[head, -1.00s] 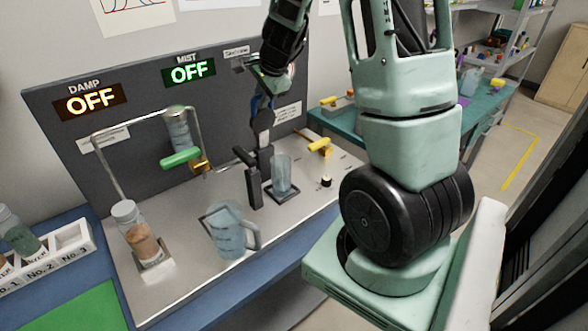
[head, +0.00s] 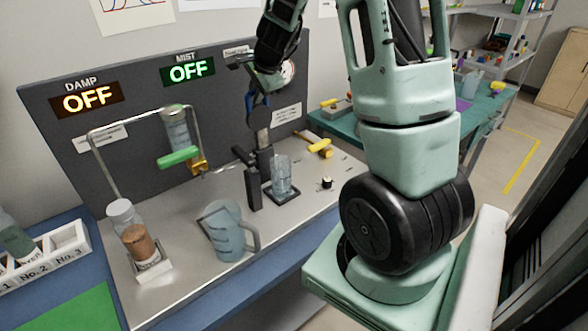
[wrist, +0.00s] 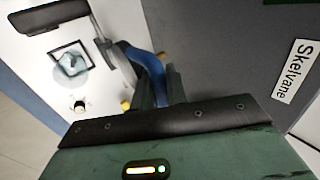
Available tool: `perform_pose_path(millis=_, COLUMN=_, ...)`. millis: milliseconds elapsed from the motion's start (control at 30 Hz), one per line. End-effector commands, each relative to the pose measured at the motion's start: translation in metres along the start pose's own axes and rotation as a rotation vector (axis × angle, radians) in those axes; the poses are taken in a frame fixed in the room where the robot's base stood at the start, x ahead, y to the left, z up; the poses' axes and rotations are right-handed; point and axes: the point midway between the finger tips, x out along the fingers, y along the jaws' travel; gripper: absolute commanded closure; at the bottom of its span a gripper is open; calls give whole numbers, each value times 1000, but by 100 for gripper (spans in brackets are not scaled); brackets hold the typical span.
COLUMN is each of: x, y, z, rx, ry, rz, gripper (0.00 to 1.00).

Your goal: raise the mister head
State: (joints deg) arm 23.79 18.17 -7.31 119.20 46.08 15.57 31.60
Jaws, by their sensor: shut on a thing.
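The mister head shows as a blue curved part (head: 250,104) above a metal stem and dark post on the grey bench, behind a clear beaker (head: 281,177). In the wrist view the blue part (wrist: 147,62) runs between my fingers, partly hidden by them. My gripper (head: 258,94) is shut on it, coming down from above; it also shows in the wrist view (wrist: 160,92). The beaker stands upright on a square dark pad, apart from my gripper. The DAMP sign (head: 87,99) reads OFF in orange.
A dark panel (head: 140,115) stands close behind. A pitcher (head: 230,235) stands at the bench front, with a jar of brown grains (head: 137,240) to its left. A green handle (head: 178,157) hangs below a clear container. A yellow-handled item (head: 319,148) lies right of the post.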

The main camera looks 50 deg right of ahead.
Motion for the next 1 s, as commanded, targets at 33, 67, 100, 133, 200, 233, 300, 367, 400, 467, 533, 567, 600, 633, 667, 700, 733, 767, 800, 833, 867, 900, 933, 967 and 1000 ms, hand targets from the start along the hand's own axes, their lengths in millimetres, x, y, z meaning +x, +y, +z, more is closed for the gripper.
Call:
perform_pose_path(millis=33, x=0, y=0, z=1, rx=-1, ry=-1, rz=1, gripper=96)
perform_pose_path(millis=67, x=0, y=0, z=1, rx=-1, ry=-1, rz=1, gripper=96)
perform_pose_path(millis=100, x=0, y=0, z=1, rx=-1, ry=-1, rz=1, gripper=83)
perform_pose_path(millis=133, x=0, y=0, z=1, rx=-1, ry=-1, rz=1, gripper=74)
perform_pose_path(millis=200, x=0, y=0, z=1, rx=-1, ry=-1, rz=2, gripper=64)
perform_pose_path(millis=233, x=0, y=1, z=1, rx=-1, ry=-2, rz=3, gripper=64)
perform_pose_path(millis=300, x=0, y=2, z=1, rx=-1, ry=-2, rz=4, gripper=64)
perform_pose_path(millis=367, x=0, y=2, z=1, rx=0, ry=-2, rz=6, gripper=64)
perform_pose_path(millis=400, x=1, y=2, z=1, rx=0, ry=-3, rz=6, gripper=64)
perform_pose_path(millis=467, x=1, y=3, z=1, rx=0, ry=-3, rz=8, gripper=64)
perform_pose_path(millis=533, x=-1, y=3, z=1, rx=0, ry=-3, rz=9, gripper=64)
perform_pose_path(millis=567, x=-2, y=3, z=1, rx=0, ry=-3, rz=9, gripper=64)
perform_pose_path(millis=600, x=-5, y=3, z=1, rx=0, ry=-3, rz=9, gripper=64)
perform_pose_path(millis=633, x=-8, y=3, z=1, rx=0, ry=-4, rz=10, gripper=64)
perform_pose_path(millis=667, x=-10, y=3, z=1, rx=0, ry=-4, rz=10, gripper=64)
perform_pose_path(millis=700, x=-14, y=3, z=1, rx=0, ry=-4, rz=9, gripper=64)
perform_pose_path(millis=733, x=-17, y=3, z=1, rx=0, ry=-4, rz=9, gripper=64)
perform_pose_path(millis=767, x=-19, y=2, z=1, rx=-1, ry=-4, rz=8, gripper=64)
perform_pose_path(millis=800, x=-23, y=2, z=1, rx=-1, ry=-3, rz=7, gripper=64)
perform_pose_path(millis=833, x=-25, y=2, z=1, rx=-1, ry=-3, rz=7, gripper=64)
perform_pose_path(millis=867, x=-28, y=1, z=1, rx=-1, ry=-3, rz=6, gripper=64)
perform_pose_path(millis=900, x=-31, y=1, z=0, rx=-1, ry=-3, rz=5, gripper=64)
perform_pose_path(millis=933, x=-33, y=1, z=0, rx=-1, ry=-2, rz=5, gripper=64)
perform_pose_path(millis=967, x=-36, y=1, z=0, rx=-1, ry=-2, rz=4, gripper=64)
perform_pose_path(millis=1000, x=-39, y=0, z=0, rx=-1, ry=-2, rz=4, gripper=64)
